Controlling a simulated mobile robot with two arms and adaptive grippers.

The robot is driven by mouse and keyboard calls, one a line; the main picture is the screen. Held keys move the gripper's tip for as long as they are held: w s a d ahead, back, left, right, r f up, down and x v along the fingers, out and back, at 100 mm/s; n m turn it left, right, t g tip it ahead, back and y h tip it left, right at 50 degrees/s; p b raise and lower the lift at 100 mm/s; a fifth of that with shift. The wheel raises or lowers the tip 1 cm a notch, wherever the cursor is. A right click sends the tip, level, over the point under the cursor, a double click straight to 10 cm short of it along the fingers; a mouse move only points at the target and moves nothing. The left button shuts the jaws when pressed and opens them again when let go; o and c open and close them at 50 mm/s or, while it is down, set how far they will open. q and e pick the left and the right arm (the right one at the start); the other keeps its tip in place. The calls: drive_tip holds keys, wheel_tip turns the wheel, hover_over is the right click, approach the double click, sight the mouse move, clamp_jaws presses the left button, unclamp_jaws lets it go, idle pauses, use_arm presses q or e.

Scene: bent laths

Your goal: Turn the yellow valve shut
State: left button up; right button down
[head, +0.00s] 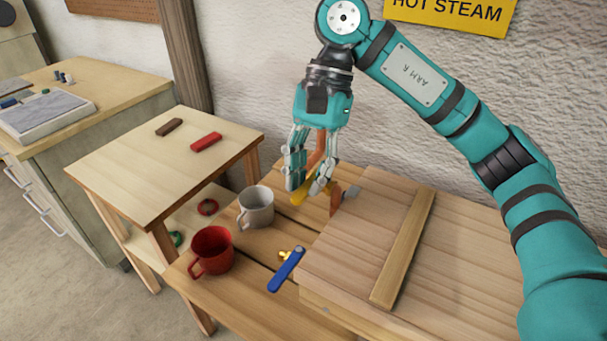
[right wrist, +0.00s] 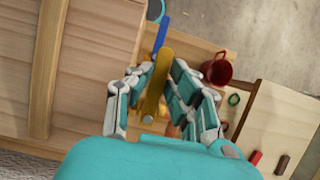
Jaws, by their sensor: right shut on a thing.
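The yellow valve handle (head: 309,190) shows as a bar between the fingers of my right gripper (head: 307,186), low over the wooden bench near the wall. My right gripper points down and is shut on this handle. In the right wrist view the yellow handle (right wrist: 155,88) lies lengthwise between the two finger groups. The valve body is mostly hidden by the fingers; a copper-coloured pipe (head: 318,150) shows behind them. My left gripper is not in view.
A wooden crate (head: 375,240) stands close on the right. A blue lever (head: 286,270) with a brass fitting lies nearer. A grey mug (head: 256,207) and a red mug (head: 212,251) stand left. A side table (head: 165,160) holds two small blocks. A yellow sign hangs on the wall.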

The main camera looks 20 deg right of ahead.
drive_tip(key=shift+r, duration=0.1)
drive_tip(key=c, duration=1.2)
unclamp_jaws()
drive_tip(key=shift+c, duration=0.2)
drive_tip(key=v, duration=1.2)
